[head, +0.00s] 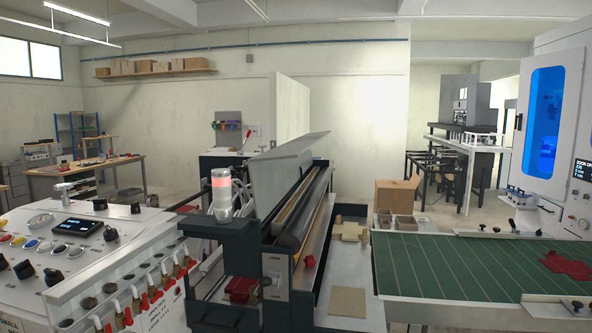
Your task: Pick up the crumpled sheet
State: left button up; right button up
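A red, irregular, uneven piece (566,265) lies on the green belt at the right; it looks like a crumpled sheet, but it is small in the picture. Another red thing (240,288) sits low in the dark machine frame at the lower middle, partly hidden, and I cannot tell what it is. A flat tan board (348,301) lies on the light surface left of the belt. Neither of my grippers shows in the head view.
The green belt (440,265) fills the right front, below a white cabinet (557,120). A roller machine (300,215) with a raised grey cover and a red-lit beacon (221,190) stands in the middle. A control panel (70,240) fills the left front. A cardboard box (397,195) stands behind.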

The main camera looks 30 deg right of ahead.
aim_at(310, 261)
jog(key=i+j+z, duration=0.1)
jog(key=z, duration=0.3)
jog(key=i+j+z, duration=0.1)
jog(key=j+z, duration=0.15)
jog(key=z, duration=0.15)
jog(key=j+z, duration=0.2)
jog(key=z, duration=0.2)
jog(key=i+j+z, duration=0.1)
jog(key=j+z, duration=0.15)
jog(key=j, duration=0.95)
jog(key=j+z, duration=0.3)
jog(key=j, duration=0.85)
jog(key=i+l+u, duration=0.15)
jog(key=l, duration=0.35)
jog(key=i+l+u, duration=0.1)
jog(key=l, duration=0.4)
jog(key=i+l+u, duration=0.15)
jog(key=l, duration=0.35)
jog(key=l+u, duration=0.1)
jog(key=l, duration=0.4)
